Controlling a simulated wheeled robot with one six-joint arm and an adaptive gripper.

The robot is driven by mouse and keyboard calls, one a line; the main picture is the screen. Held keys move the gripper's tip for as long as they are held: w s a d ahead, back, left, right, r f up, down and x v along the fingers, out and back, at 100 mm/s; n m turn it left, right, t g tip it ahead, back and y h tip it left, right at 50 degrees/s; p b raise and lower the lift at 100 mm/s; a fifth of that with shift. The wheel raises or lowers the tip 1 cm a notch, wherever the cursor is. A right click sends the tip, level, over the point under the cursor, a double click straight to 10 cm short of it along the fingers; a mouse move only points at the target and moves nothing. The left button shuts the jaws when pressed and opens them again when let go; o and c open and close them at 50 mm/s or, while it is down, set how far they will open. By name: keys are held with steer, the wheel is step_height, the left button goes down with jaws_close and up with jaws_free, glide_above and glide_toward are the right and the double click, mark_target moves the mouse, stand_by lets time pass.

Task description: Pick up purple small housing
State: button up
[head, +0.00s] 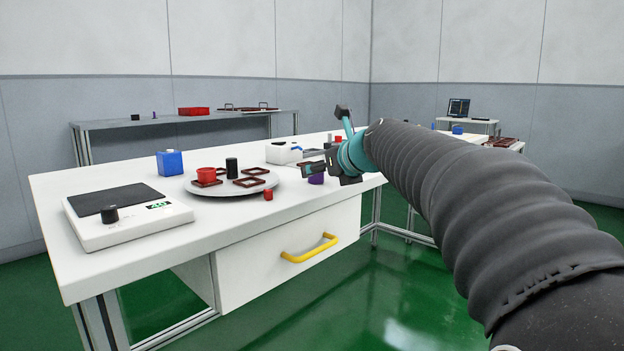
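The purple small housing (316,179) is on the white table near its front right edge, in the head view. Only a small part of it shows, because my gripper (326,169) is right at it and hides the rest. The dark gripper parts lie just above and to the right of the housing. I cannot tell whether they touch it, or whether the fingers are open or shut. My arm reaches in from the right.
Left of the gripper, a round grey plate (222,191) holds dark red frames, a red cup and a black cylinder. A small red part (268,194) lies in front of it. A blue box (170,163) and a scale (128,229) stand further left. A white device (283,153) is behind.

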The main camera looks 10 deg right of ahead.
steer(key=x, duration=0.4)
steer(key=shift+w, duration=0.15)
steer(key=c, duration=0.9)
steer(key=shift+r, duration=0.15)
